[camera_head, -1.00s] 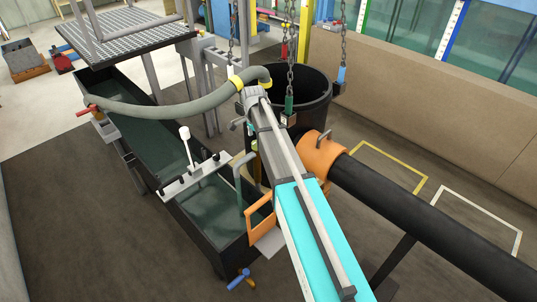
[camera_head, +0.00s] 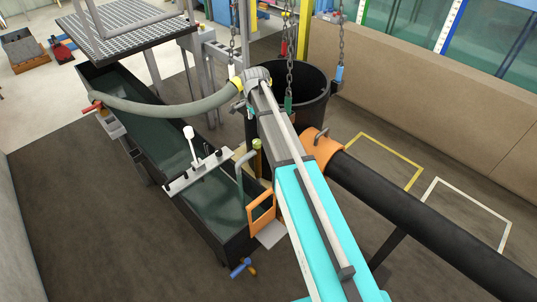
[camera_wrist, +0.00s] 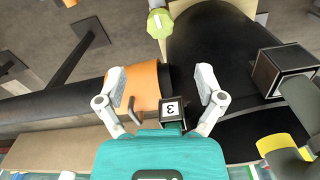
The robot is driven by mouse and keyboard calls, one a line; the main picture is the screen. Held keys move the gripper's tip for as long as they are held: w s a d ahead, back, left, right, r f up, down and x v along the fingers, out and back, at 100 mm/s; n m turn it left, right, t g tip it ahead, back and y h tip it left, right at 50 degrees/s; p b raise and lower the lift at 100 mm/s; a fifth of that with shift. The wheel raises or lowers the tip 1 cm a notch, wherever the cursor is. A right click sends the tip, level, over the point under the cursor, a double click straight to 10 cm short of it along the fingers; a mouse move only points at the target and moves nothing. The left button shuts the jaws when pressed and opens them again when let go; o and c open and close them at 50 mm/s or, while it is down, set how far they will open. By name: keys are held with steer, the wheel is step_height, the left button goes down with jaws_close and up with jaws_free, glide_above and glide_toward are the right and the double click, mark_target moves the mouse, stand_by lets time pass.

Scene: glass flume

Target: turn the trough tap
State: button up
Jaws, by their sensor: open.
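The long dark trough (camera_head: 215,237) holds greenish water and stands left of my arm. A tap with a blue handle (camera_head: 240,270) is low at its near end. A red handle (camera_head: 92,107) sits on the trough's far left side. I cannot tell from the frames which one is the trough tap. In the wrist view my gripper (camera_wrist: 160,80) is open and empty, its two fingers apart. Both handles are apart from it. In the head view the gripper is mostly hidden behind my arm, near the black drum (camera_head: 312,105).
A black pipe (camera_head: 430,215) with an orange collar (camera_head: 322,150) runs right of my arm. A grey hose (camera_head: 165,110) crosses the trough. Chains (camera_head: 290,50) hang over the drum. A white lever (camera_head: 189,145) and an orange frame (camera_head: 262,215) stand at the trough. Floor in front is clear.

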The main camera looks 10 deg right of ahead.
steer(key=s+f+n+b, duration=0.2)
steer(key=s+n, duration=0.7)
steer(key=s, duration=0.9)
steer(key=shift+d+f+n+b, duration=0.3)
steer(key=shift+d+n+b, duration=0.1)
steer(key=shift+b, duration=0.15)
steer(key=s+n, duration=0.4)
steer(key=s, duration=0.4)
